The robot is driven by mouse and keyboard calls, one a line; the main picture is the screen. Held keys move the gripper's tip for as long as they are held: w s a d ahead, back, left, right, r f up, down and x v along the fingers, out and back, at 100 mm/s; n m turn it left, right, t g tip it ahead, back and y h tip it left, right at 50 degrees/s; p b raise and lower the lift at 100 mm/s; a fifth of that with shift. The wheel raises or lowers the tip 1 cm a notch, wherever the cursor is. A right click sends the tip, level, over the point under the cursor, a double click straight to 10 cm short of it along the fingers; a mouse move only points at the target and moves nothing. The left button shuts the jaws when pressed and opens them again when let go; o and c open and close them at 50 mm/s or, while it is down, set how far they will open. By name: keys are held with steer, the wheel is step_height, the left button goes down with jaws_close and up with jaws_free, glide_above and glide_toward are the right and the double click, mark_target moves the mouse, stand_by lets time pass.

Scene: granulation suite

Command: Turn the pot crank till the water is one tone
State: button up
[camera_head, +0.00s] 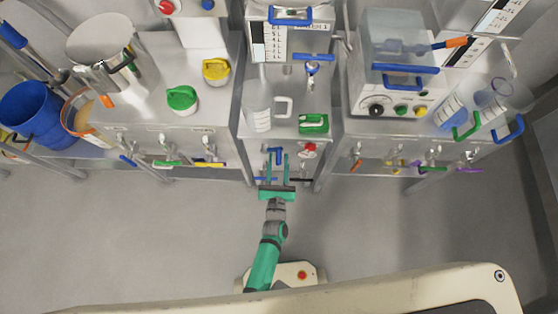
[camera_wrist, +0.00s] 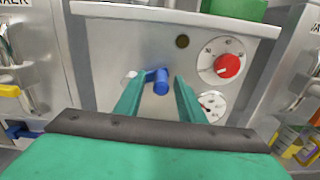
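A small blue crank handle (camera_wrist: 160,80) sticks out from the metal front panel of the middle station; it also shows in the head view (camera_head: 278,152). I take this for the pot crank. My gripper (camera_wrist: 158,88) is open, with its two green fingers pointing at the panel on either side of the blue handle. The fingers appear apart from the handle; how deep they reach around it I cannot tell. In the head view my gripper (camera_head: 278,164) is just in front of the panel. The water and its tone cannot be made out.
A red dial (camera_wrist: 229,66) and a smaller gauge (camera_wrist: 211,105) sit right of the handle. A clear vessel (camera_head: 257,108) and green-handled item (camera_head: 313,123) stand on the middle counter. Side counters (camera_head: 150,105) flank it, with several coloured levers on their fronts. The floor (camera_head: 150,235) is clear.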

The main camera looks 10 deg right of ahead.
steer(key=shift+s, duration=0.1)
steer(key=s+a, duration=0.1)
steer(key=s, duration=0.9)
steer(key=shift+s+a, duration=0.25)
steer(key=shift+a, duration=0.05)
stand_by(0.8)
steer(key=s+a+r+m+g+y, duration=0.1)
steer(key=s+r+m, duration=0.6)
steer(key=r+m, duration=0.4)
steer(key=s+a+r+m+g+y, duration=0.1)
steer(key=s+r+m, duration=0.7)
steer(key=m, duration=1.4)
steer(key=shift+a+r+m+y, duration=0.25)
steer(key=shift+r+m+y, duration=0.15)
steer(key=shift+r, duration=1.65)
